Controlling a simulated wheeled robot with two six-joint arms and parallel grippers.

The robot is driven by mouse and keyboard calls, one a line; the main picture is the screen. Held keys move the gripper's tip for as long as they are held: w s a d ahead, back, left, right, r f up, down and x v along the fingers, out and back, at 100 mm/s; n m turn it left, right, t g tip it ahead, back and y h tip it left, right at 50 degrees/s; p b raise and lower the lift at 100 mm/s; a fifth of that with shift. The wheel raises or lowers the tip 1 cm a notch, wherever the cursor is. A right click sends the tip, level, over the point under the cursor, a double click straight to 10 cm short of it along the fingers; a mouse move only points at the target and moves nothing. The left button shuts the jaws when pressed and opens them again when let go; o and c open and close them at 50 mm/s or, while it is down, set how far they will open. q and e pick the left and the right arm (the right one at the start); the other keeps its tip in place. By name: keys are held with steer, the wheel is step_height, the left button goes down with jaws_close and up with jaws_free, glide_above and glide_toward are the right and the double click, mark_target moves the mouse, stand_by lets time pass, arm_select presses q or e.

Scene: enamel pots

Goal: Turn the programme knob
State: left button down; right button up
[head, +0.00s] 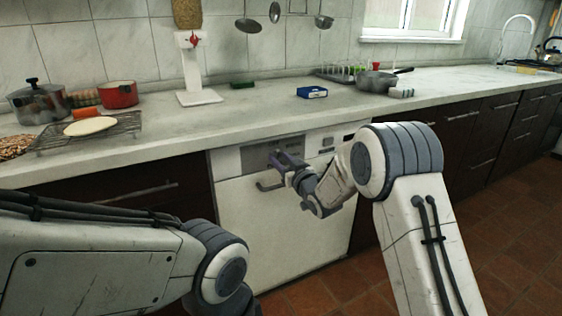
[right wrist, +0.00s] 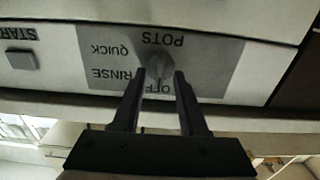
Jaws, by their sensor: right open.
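The programme knob (right wrist: 158,66) is a small grey round knob on a grey panel of the white dishwasher (head: 280,225). The words OFF, RINSE, QUICK and POTS stand around it, upside down in the right wrist view. I cannot tell clearly which word it points at. My right gripper (head: 281,159) is open at the control panel; in the right wrist view its fingertips (right wrist: 158,76) lie on either side of the knob, with gaps showing. The gripper hides the knob in the head view. My left arm shows at lower left, but its gripper is out of view.
The door handle (head: 268,187) is just below my right gripper. The worktop (head: 235,120) above holds a red pot (head: 119,95), a steel pot (head: 38,104), a wire rack (head: 112,137) and a blue box (head: 312,92).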

jaws_close()
